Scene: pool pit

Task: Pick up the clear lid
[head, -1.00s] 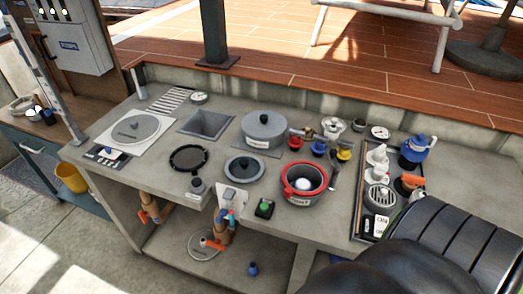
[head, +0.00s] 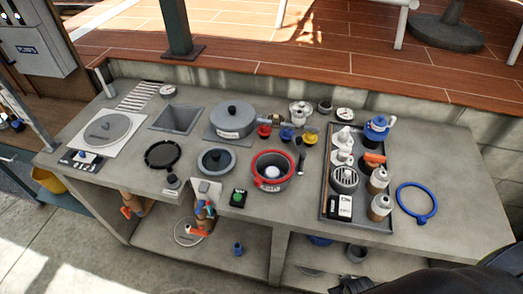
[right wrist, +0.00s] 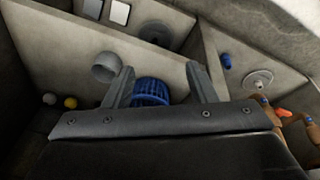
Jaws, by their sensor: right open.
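I cannot clearly single out the clear lid. A pale, see-through-looking disc (head: 189,231) with a hub stands on the lower shelf behind an orange-handled part. A similar disc (right wrist: 258,79) shows at the upper right in the right wrist view. A grey-rimmed round lid with a knob (head: 216,161) lies on the benchtop. My right gripper (right wrist: 160,78) is open, its fingers apart, facing the under-bench space. A blue basket (right wrist: 152,92) appears between the fingers, not clasped. My left gripper is not in view.
A divider (right wrist: 225,65) splits the lower shelf. A grey cup (right wrist: 105,67) sits left of the blue basket. The benchtop holds a red-rimmed pot (head: 272,170), a full tray (head: 328,209) and a blue ring (head: 417,201).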

